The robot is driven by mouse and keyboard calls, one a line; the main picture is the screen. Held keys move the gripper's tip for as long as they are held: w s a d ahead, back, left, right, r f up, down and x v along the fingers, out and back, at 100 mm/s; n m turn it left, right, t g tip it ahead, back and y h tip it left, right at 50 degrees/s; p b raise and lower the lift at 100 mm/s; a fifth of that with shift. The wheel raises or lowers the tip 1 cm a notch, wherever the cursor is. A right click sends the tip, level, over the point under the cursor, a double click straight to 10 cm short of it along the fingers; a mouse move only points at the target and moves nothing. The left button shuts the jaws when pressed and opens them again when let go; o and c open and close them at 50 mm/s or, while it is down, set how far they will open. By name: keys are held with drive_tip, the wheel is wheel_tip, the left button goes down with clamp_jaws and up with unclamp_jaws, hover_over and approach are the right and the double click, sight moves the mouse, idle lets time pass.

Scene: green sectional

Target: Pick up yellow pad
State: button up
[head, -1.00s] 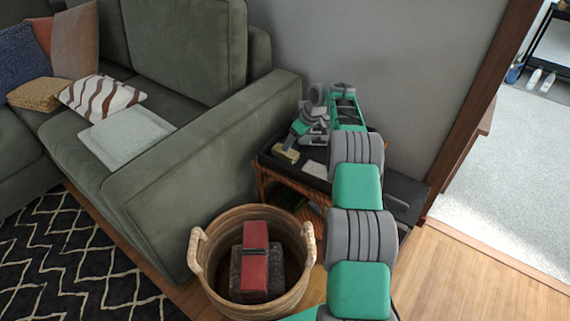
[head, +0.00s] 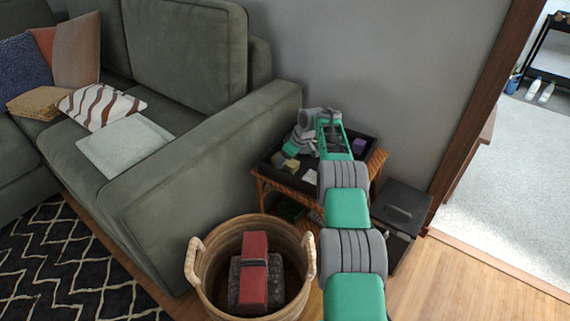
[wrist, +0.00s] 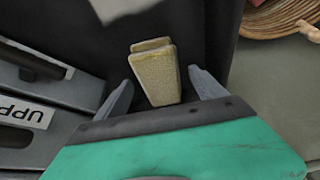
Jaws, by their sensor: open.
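The yellow pad (head: 291,165) lies in the dark tray (head: 365,138) on the wicker side table. It is a small tapered block, and in the wrist view the pad (wrist: 157,75) is upright in the picture. My gripper (wrist: 161,88) is open with one finger on each side of the pad's lower part, and a gap shows on both sides. In the head view my gripper (head: 289,157) is just above and behind the pad, over the tray.
A basket (head: 199,277) with a red-and-black object stands in front. The green sofa (head: 200,185) is on the left and the wall is behind.

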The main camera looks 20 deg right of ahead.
drive_tip(key=shift+f, duration=0.15)
drive_tip(key=shift+c, duration=0.6)
drive_tip(key=c, duration=1.4)
drive_tip(key=shift+r, duration=0.4)
drive_tip(key=shift+c, duration=0.2)
wheel_tip(320, 180, up, 3)
drive_tip(key=shift+s+r+p, duration=0.15)
drive_tip(key=shift+r+p, duration=0.05)
drive_tip(key=shift+p, duration=0.65)
drive_tip(key=s+a+r+p, duration=0.2)
drive_tip(key=s+r, duration=0.7)
drive_tip(key=s, duration=0.4)
drive_tip(key=shift+s+a+r, duration=0.15)
drive_tip(key=shift+s, duration=0.15)
